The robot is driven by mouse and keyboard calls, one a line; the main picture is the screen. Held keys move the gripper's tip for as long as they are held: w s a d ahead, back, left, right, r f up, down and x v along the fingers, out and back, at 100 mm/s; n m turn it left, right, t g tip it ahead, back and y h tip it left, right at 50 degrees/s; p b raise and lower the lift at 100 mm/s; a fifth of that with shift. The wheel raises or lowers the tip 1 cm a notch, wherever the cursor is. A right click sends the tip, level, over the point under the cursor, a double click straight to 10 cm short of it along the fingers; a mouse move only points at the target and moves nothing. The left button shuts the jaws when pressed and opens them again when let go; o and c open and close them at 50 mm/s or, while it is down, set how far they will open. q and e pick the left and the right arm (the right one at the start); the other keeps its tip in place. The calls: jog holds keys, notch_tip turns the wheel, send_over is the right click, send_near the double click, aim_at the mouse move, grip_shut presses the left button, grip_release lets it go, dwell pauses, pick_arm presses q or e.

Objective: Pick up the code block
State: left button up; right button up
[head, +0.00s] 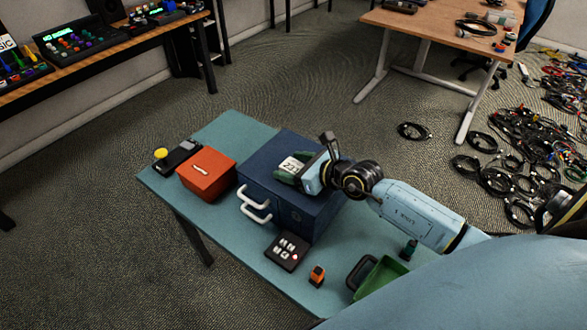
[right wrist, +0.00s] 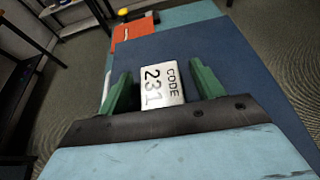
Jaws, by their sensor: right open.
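The code block (head: 291,164) is a white block marked "CODE 231". It sits on top of the dark blue cabinet (head: 290,195) on the teal table. In the right wrist view the code block (right wrist: 162,85) lies between the two green fingers of my right gripper (right wrist: 155,88). The fingers are apart, with visible gaps on both sides of the block. In the head view my right gripper (head: 297,172) is over the cabinet top at the block. My left gripper is not in view.
A red-orange box (head: 206,173) and a dark device with a yellow button (head: 161,153) stand left of the cabinet.

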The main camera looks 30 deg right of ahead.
jog(key=c, duration=1.1)
